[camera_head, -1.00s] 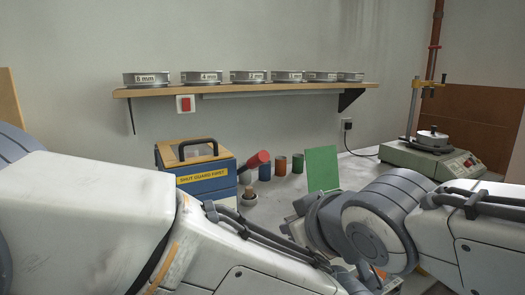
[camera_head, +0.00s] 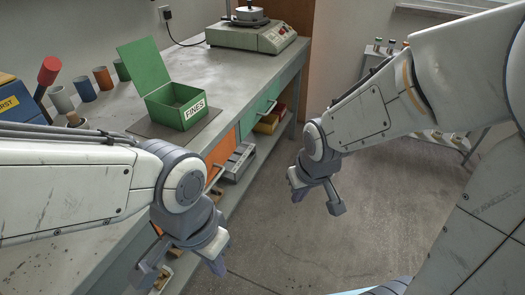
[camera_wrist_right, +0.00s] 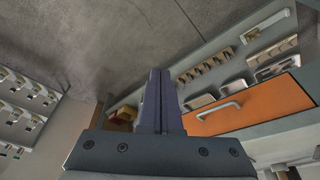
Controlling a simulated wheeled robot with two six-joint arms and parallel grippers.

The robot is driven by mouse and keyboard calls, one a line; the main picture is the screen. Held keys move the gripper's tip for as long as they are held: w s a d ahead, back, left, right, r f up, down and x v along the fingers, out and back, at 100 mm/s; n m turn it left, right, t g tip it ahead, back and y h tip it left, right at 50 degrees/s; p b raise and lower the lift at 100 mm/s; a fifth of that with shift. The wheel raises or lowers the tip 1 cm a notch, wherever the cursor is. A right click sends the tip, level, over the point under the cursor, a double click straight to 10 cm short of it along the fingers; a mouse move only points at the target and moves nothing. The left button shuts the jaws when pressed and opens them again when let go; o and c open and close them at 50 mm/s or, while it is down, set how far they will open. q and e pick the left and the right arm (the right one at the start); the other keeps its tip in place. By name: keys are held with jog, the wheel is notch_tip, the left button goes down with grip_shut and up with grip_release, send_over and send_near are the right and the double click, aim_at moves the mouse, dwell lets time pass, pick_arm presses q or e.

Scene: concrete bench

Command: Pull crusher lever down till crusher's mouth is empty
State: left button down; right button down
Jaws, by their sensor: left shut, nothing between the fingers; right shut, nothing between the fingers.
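The blue and yellow crusher (camera_head: 12,100) is cut off at the left edge of the head view. Its lever (camera_head: 47,75), with a red grip, slants up and to the right beside it. The crusher's mouth is out of view, so its contents cannot be seen. My left gripper (camera_head: 181,270) is shut and empty, low in front of the bench edge, well away from the lever. My right gripper (camera_head: 318,200) is shut and empty over the floor, right of the bench. Its closed fingers show in the right wrist view (camera_wrist_right: 158,100).
An open green box (camera_head: 178,108) marked FINES stands on a dark mat on the bench. Several coloured cups (camera_head: 82,88) stand behind it. A machine (camera_head: 250,35) sits at the far end. An orange drawer (camera_wrist_right: 245,108) is under the bench.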

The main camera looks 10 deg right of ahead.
jog(key=s+a+r+n+g, duration=0.1)
jog(key=s+a+n, duration=0.1)
jog(key=s+a, duration=0.2)
jog(key=s+a+r+n+g, duration=0.2)
jog(key=s+a+n, duration=0.1)
jog(key=s, duration=0.8)
jog(key=shift+s+a, duration=0.15)
jog(key=shift+a, duration=0.65)
